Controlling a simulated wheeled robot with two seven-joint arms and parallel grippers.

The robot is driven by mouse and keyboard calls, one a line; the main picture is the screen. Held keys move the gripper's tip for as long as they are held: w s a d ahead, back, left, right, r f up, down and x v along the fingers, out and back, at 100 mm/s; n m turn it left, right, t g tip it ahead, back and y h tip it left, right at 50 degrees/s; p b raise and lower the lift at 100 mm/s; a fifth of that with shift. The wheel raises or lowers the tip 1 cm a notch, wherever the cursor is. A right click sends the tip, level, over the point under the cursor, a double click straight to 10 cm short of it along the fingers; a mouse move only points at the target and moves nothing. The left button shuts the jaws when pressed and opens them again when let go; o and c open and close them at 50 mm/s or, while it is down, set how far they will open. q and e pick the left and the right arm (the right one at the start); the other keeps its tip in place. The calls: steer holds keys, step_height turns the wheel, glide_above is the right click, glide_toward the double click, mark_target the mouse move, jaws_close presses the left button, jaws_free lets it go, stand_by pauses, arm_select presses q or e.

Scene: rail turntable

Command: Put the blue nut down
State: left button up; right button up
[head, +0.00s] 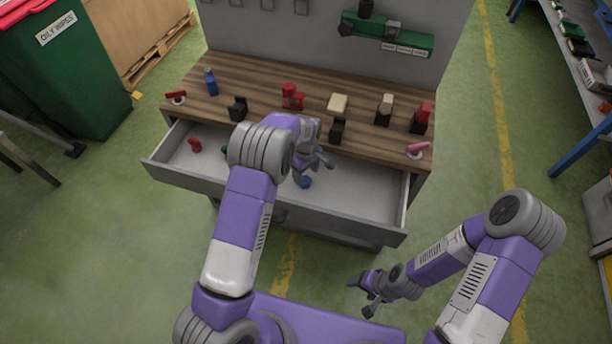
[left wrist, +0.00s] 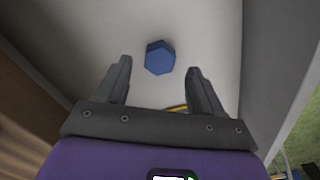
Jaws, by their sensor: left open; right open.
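The blue nut (head: 306,182) lies on the floor of the open drawer (head: 358,194), below my left gripper (head: 318,168). In the left wrist view the blue nut (left wrist: 160,57) is a hexagonal piece lying flat on the pale drawer floor, just beyond and between the fingertips. My left gripper (left wrist: 158,70) is open and empty, and neither finger touches the nut. My right gripper (head: 362,298) is open and empty, low in front of the bench and outside the drawer.
A red part (head: 194,145) lies at the drawer's left end. A green part beside my left arm is mostly hidden. The wooden bench top (head: 262,75) above holds a blue bottle (head: 210,82), red pieces, dark holders and a cream block (head: 338,103). The drawer's right part is clear.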

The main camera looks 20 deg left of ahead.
mark_target(306, 181)
arm_select(q)
step_height(306, 181, up, 8)
steer(key=p, duration=0.2)
steer(key=shift+r, duration=0.15)
stand_by(0.4)
